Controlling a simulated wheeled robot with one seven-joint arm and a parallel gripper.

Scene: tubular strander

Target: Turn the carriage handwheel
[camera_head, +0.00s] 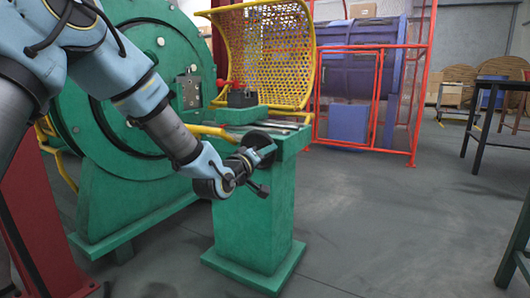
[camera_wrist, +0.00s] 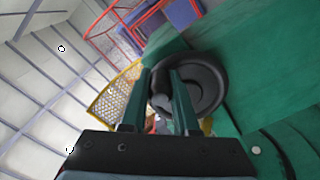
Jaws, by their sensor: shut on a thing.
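The carriage handwheel (camera_head: 257,138) is a black wheel on the end of the green pedestal (camera_head: 250,222). My arm partly covers it in the head view. In the wrist view the handwheel (camera_wrist: 210,88) shows as a black dished wheel against green metal. My gripper (camera_head: 262,156) is at the wheel. In the wrist view my gripper (camera_wrist: 160,76) has its two fingers on either side of a dark part at the wheel's left edge, shut on it. The exact contact at the fingertips is partly hidden.
A large green round housing (camera_head: 115,85) stands behind my arm. A yellow mesh guard (camera_head: 268,55) stands above the pedestal, and a red frame (camera_head: 411,100) is behind. A dark table (camera_head: 490,85) is at the right. The grey floor (camera_head: 400,210) right of the pedestal is clear.

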